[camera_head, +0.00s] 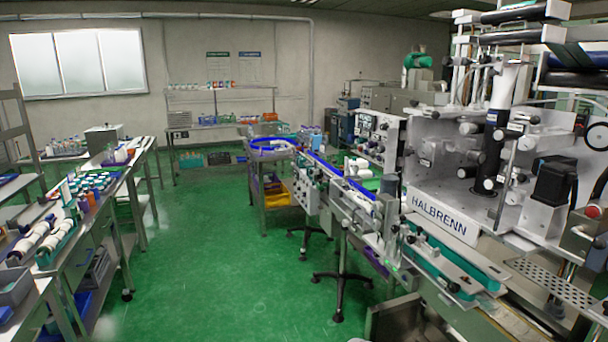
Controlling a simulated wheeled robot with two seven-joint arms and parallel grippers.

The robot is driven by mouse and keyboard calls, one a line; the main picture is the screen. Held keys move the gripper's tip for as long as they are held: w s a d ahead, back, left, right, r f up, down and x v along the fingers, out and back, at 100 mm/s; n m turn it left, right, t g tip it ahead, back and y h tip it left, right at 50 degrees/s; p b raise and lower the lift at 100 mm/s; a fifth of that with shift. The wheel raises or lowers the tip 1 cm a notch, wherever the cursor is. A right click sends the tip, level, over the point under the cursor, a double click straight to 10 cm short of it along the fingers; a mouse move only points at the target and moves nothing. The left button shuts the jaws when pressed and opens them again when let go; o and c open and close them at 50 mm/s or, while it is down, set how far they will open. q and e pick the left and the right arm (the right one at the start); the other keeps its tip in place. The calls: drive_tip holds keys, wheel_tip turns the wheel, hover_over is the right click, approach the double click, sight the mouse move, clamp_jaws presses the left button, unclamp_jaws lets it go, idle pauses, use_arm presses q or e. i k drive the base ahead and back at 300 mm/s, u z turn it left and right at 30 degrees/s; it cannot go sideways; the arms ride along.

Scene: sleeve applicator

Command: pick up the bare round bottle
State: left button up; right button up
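Neither of my grippers shows in the head view. More small containers (92,182) in white, teal and orange stand in rows nearer on that bench. All are too small in the picture to tell which one is a bare round bottle.
The labelling machine marked HALBRENN (440,215) fills the right side, with a conveyor (340,183) running back to a round table with a blue rim (270,152). A shelf rack (222,122) stands at the back wall. The green floor (205,240) between is clear.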

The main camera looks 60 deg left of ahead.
sight(353, 168)
drive_tip(key=u, duration=1.55)
